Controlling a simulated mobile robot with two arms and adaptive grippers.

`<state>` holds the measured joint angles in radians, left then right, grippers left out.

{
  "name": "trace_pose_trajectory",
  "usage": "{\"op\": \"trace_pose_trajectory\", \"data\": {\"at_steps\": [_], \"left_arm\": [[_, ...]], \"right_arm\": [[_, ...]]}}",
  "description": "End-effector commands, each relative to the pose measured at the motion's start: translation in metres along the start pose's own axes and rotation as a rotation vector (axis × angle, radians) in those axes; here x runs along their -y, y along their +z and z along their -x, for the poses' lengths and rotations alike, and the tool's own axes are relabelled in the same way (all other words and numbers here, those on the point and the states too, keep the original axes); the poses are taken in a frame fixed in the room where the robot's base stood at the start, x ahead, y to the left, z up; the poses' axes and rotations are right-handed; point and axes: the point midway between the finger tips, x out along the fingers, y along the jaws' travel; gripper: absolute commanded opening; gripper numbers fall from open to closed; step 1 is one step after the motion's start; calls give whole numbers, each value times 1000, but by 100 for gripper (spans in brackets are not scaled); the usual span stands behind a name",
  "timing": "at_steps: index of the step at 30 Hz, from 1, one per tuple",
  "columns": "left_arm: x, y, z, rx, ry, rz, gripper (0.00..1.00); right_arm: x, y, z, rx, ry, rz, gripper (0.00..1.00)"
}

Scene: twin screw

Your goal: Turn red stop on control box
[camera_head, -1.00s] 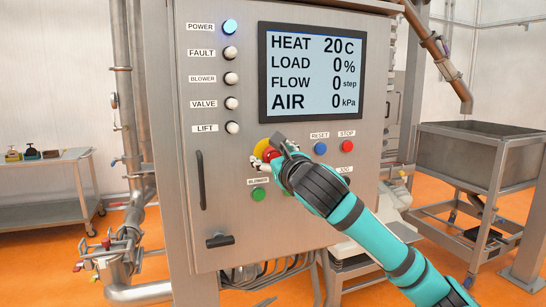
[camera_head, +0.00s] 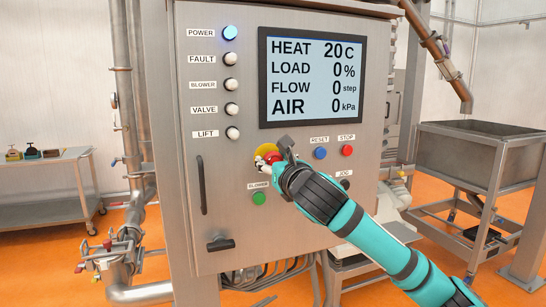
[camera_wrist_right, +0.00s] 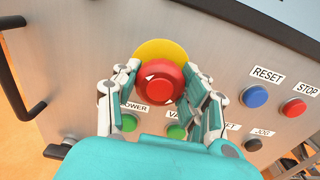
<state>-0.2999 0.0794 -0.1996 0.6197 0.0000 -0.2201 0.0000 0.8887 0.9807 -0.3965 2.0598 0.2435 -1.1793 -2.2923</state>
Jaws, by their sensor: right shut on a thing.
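The control box (camera_head: 230,180) is a grey metal cabinet facing me, with a lit display (camera_head: 311,77). The red stop (camera_wrist_right: 161,82) is a round red knob with white arrow marks on a yellow disc (camera_wrist_right: 160,50). In the head view the red stop (camera_head: 267,157) is partly hidden by my right gripper (camera_head: 270,160). In the right wrist view the fingers of my right gripper (camera_wrist_right: 161,95) stand on the left and right of the knob and are shut on it. My left gripper is in neither view.
A blue RESET button (camera_head: 320,153) and a small red STOP button (camera_head: 347,150) sit to the right of the knob. A green button (camera_head: 258,198) is below it. A door handle (camera_head: 202,184) stands out at the left.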

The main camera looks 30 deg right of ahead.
Motion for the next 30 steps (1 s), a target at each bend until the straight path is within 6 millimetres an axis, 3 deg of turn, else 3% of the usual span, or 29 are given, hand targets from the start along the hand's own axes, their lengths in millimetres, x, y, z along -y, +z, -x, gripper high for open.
{"op": "trace_pose_trajectory", "data": {"at_steps": [15, 30], "left_arm": [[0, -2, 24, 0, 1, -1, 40], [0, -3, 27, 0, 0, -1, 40]], "right_arm": [[0, 0, 0, -2, 0, -364, 11], [0, 0, 0, -1, 0, -464, 11]]}}
